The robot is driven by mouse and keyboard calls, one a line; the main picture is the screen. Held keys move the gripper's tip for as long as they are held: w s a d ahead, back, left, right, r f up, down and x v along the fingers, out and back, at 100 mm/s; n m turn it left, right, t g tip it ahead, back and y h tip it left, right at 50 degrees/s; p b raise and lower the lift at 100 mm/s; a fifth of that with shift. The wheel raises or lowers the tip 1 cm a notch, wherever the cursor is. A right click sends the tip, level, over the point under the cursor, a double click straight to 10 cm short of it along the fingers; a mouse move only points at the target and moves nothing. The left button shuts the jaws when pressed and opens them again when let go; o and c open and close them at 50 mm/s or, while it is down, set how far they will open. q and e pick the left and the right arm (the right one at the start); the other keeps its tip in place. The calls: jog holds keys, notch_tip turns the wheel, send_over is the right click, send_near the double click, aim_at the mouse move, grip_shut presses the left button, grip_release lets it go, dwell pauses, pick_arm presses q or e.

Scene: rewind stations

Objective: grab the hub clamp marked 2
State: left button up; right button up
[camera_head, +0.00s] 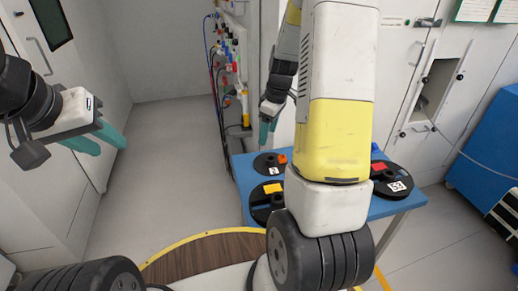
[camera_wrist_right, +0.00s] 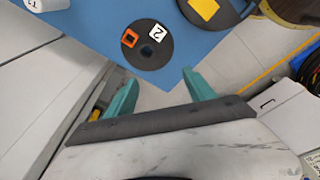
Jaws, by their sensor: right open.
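The hub clamp marked 2 appears as an orange-red square part (camera_wrist_right: 129,38) on a black disc (camera_wrist_right: 140,62), beside a white label reading 2. The orange part also shows in the head view (camera_head: 282,158), at the far left of the blue table (camera_head: 239,170). My right gripper (camera_head: 268,136) hangs above and behind that disc. In the right wrist view its teal fingers (camera_wrist_right: 162,78) are spread and empty, pointing toward the disc but apart from it. My left gripper (camera_head: 105,140) is at the far left, away from the table, with its teal fingers apart and empty.
A yellow part (camera_head: 273,188) sits on another black disc in front, partly hidden by my right arm. A red part (camera_head: 379,167) and a labelled black disc (camera_head: 397,186) are at the table's right. A panel with cables (camera_head: 230,75) stands behind. The left floor is clear.

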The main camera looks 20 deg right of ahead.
jog(key=n, duration=0.1)
send_near(271, 156)
jog(key=a, duration=0.2)
jog(key=shift+g, duration=0.3)
notch_tip(271, 156, down, 8)
jog(key=shift+d+f, duration=0.2)
jog(key=shift+f, duration=0.05)
jog(key=shift+s, duration=0.1)
jog(key=shift+c, duration=0.4)
grip_shut()
